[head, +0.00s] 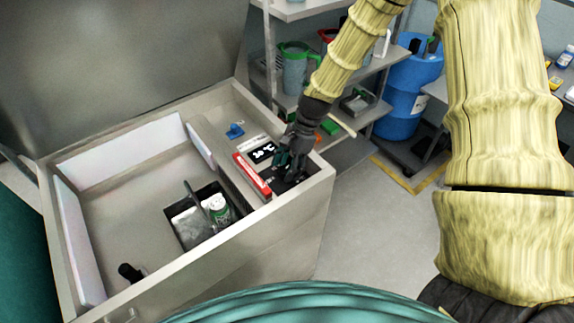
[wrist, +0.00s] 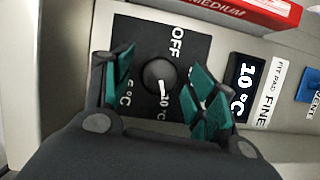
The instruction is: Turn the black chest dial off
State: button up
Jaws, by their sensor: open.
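The black dial (wrist: 158,76) sits on a black square plate (wrist: 140,35) on the chest's control strip. Its white pointer line points downward, toward the 10 °C mark. The OFF label is above the knob in the wrist view. My gripper (wrist: 161,78) is open, with its teal-padded fingers on either side of the knob. Whether either pad touches it, I cannot tell. In the head view my gripper (head: 287,163) is over the front right corner of the chest (head: 285,240), by the plate (head: 292,186), and hides the knob.
A display (wrist: 244,88) reading 10 °C is beside the dial plate. A red box or label (head: 252,176) and a blue part (head: 235,131) lie along the strip. The chest's lid (head: 120,60) is raised. Shelves (head: 345,85) and a blue barrel (head: 408,95) stand behind.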

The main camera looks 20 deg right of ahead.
jog(key=c, duration=1)
